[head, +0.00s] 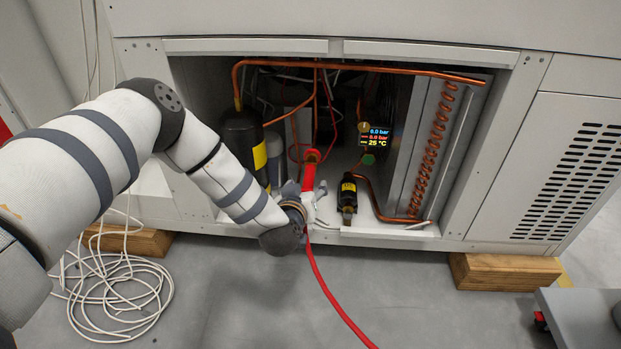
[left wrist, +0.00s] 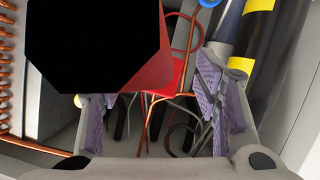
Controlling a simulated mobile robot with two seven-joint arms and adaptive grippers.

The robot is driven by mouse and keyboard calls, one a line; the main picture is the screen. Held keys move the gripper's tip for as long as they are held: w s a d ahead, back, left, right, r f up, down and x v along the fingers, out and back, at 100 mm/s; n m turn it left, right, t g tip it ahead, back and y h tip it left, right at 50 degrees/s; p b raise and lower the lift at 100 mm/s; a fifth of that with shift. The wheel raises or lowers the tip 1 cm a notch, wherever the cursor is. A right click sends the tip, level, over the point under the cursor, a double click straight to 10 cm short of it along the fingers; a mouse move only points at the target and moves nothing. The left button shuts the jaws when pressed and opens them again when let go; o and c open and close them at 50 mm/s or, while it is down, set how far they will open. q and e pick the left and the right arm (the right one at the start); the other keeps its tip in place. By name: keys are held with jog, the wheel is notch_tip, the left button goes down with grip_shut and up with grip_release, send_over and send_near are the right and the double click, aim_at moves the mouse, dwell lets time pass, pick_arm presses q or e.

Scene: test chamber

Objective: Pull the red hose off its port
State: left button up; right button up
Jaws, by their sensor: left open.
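The red hose (head: 328,288) runs up from the floor at the bottom of the head view to a thick red end piece (head: 309,174) inside the open machine bay. Its upper end meets a red-orange fitting (head: 312,156); the exact joint is too small to tell. My left gripper (head: 308,198) is open at the lower part of the red end piece, at the bay's front edge. In the left wrist view, red (left wrist: 155,78) shows between the spread, purple-padded fingers (left wrist: 155,112). A large black shape hides much of that view, so contact cannot be told. My right gripper is not in view.
Copper pipes (head: 360,67) frame the bay. A black cylinder (head: 240,145) stands left, a small black yellow-labelled part (head: 348,195) and a lit gauge display (head: 375,137) right. Coiled white cable (head: 118,290) lies on the floor. A grey surface (head: 585,318) occupies the lower right.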

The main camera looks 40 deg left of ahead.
pick_arm(q)
jog(key=shift+c, duration=0.6)
jog(key=c, duration=1.2)
jog(key=shift+s+d+p, duration=0.45)
jog(key=shift+s+p, duration=0.15)
jog(key=shift+s, duration=0.1)
grip_shut()
jog(key=shift+s+d+p, duration=0.5)
jog(key=shift+s, duration=0.35)
